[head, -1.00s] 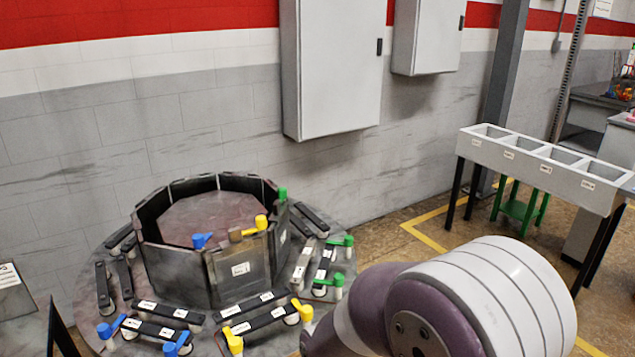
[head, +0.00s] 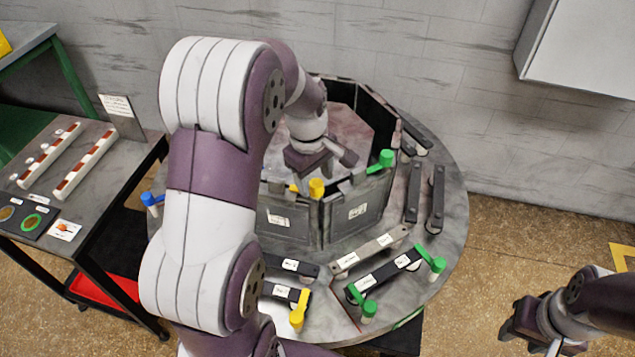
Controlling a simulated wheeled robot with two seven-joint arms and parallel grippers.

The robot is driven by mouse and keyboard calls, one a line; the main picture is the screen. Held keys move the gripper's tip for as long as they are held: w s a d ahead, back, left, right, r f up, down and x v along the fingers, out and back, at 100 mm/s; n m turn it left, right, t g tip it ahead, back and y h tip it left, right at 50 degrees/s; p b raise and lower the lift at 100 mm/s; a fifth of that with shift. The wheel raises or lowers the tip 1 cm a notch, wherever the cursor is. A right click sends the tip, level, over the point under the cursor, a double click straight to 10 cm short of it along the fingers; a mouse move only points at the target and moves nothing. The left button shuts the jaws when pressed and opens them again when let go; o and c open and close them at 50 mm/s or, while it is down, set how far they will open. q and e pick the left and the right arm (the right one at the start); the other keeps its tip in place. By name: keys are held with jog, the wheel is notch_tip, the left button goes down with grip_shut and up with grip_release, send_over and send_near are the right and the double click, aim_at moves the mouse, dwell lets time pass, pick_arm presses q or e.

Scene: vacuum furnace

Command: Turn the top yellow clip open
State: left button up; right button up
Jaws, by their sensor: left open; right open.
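The top yellow clip (head: 316,188) sits on the upper rim of the dark polygonal furnace wall, at the seam between two front panels. Its round knob shows, while most of its arm is hidden. My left gripper (head: 327,168) is open, just above and behind this clip in the picture, over the furnace opening. I cannot tell whether it touches the clip. My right gripper (head: 530,328) is open and empty at the lower right, off the round table. A lower yellow clip (head: 299,310) stands at the table's front, and a green clip (head: 381,161) is on the rim to the right.
The round grey table (head: 449,215) carries several dark bars and more green clips (head: 430,259). My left arm hides its left part. A side cart (head: 60,245) with white strips stands left. A grey cabinet (head: 585,50) hangs at upper right.

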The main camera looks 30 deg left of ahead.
pick_arm(q)
jog(key=shift+s+a+f, duration=0.2)
jog(key=shift+a+f, duration=0.05)
jog(key=shift+f, duration=0.4)
jog(key=shift+w+f, duration=0.1)
jog(key=shift+f, duration=0.25)
jog(key=shift+w+d+f, duration=0.25)
jog(key=shift+w+d, duration=0.15)
jog(key=shift+d, duration=0.1)
jog(key=shift+s+a, duration=0.25)
jog(key=c, duration=0.7)
jog(key=shift+c, duration=1.3)
jog(key=shift+w+d, duration=0.1)
jog(key=shift+d, duration=0.05)
jog(key=shift+c, duration=0.3)
